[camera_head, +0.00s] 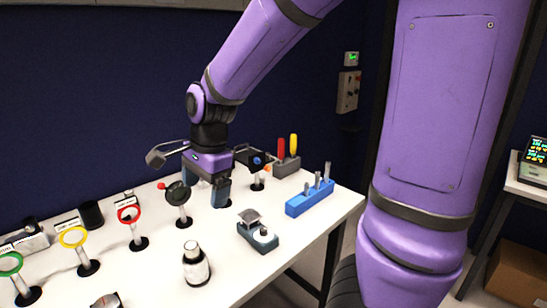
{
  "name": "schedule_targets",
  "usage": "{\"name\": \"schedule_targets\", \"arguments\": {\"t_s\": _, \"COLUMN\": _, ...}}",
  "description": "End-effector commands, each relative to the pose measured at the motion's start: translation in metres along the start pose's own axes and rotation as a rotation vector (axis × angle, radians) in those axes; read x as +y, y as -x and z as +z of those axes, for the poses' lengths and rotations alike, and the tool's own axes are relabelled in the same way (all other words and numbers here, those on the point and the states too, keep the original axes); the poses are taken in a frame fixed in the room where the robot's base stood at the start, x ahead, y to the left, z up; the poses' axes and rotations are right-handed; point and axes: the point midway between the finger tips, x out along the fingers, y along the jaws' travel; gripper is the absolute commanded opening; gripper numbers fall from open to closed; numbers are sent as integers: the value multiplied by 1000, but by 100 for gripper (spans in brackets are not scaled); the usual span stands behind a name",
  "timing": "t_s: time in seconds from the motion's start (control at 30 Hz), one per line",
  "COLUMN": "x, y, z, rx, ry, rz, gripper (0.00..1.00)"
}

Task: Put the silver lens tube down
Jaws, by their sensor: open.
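My gripper (218,196) points down over the back middle of the white table, its dark fingertips low near the tabletop. It is open. I cannot clearly make out the silver lens tube; the fingers and the gripper body hide what stands between and behind them. A dark round mount on a post (178,192) stands just left of the fingers. A second dark mount with a blue knob (257,162) stands just right of and behind them.
Ring mounts in red (129,214), yellow (74,236) and green stand at the left. A bottle (196,265) and a small grey device (258,238) stand in front. A blue block (310,198) with upright silver pieces is at the right. Bare table lies between them.

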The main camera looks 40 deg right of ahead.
Motion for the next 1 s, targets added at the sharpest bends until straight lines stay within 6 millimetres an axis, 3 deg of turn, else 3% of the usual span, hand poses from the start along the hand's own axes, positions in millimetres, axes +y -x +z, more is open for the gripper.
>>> {"name": "schedule_targets", "arguments": {"t_s": 0.03, "x": 9, "y": 16, "z": -3, "rx": -5, "ry": 89, "rz": -30, "gripper": 90}}
{"name": "schedule_targets", "arguments": {"t_s": 0.2, "x": 41, "y": 58, "z": -10, "rx": 21, "ry": 440, "rz": -107, "gripper": 90}}
{"name": "schedule_targets", "arguments": {"t_s": 0.5, "x": 107, "y": 113, "z": -14, "rx": 197, "ry": 1043, "rz": -184, "gripper": 90}}
{"name": "schedule_targets", "arguments": {"t_s": 0.7, "x": 140, "y": 130, "z": -13, "rx": 326, "ry": 1326, "rz": -162, "gripper": 90}}
{"name": "schedule_targets", "arguments": {"t_s": 1.0, "x": 152, "y": 134, "z": -13, "rx": 377, "ry": 1438, "rz": -136, "gripper": 90}}
